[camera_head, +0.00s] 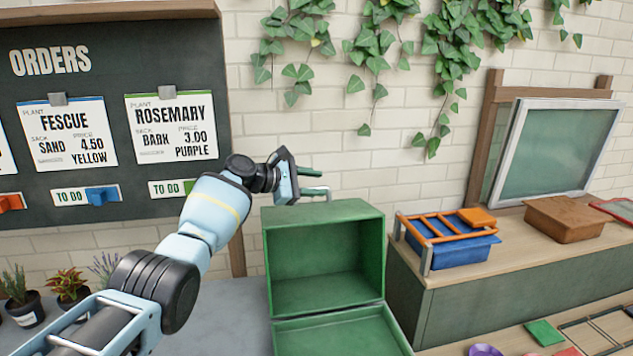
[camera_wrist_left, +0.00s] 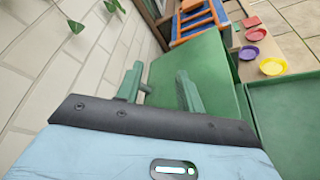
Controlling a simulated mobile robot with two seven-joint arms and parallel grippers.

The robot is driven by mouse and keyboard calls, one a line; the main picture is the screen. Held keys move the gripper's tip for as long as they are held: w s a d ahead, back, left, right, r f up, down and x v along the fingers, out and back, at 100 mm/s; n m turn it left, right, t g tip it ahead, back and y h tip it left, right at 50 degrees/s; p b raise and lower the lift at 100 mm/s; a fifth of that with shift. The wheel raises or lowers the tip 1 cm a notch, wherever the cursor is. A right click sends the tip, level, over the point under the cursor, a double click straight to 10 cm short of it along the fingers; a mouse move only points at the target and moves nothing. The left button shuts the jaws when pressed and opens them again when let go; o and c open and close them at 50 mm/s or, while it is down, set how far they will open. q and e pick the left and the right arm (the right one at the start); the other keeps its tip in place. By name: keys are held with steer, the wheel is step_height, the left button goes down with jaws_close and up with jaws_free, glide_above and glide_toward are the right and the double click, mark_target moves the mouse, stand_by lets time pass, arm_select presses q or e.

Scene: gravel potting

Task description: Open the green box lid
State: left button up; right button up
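The green box (camera_head: 340,335) stands on the grey surface at the lower middle of the head view. Its deep lid (camera_head: 323,255) is tipped up and stands upright behind the base, its hollow inside facing me. My left gripper (camera_head: 318,182) is above and behind the lid's top left edge. In the left wrist view, my left gripper's two green fingers (camera_wrist_left: 160,88) are apart, with nothing seen held between them. The lid's green outer face (camera_wrist_left: 215,80) lies beyond them; whether they touch it is unclear. My right gripper is in neither view.
A blue crate (camera_head: 455,252) with an orange rack and a brown tray (camera_head: 565,218) stand on the bench to the right. The order board (camera_head: 110,120) hangs at the left. Potted plants (camera_head: 68,287) stand below it. A brick wall is close behind my left gripper.

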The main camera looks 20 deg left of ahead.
arm_select(q)
steer(key=p+v, duration=0.2)
steer(key=v, duration=0.4)
steer(key=shift+s+r, duration=0.25)
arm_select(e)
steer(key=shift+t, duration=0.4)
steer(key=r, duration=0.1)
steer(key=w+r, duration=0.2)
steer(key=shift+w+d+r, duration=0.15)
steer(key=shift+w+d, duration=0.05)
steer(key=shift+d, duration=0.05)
arm_select(q)
steer(key=shift+a, duration=0.15)
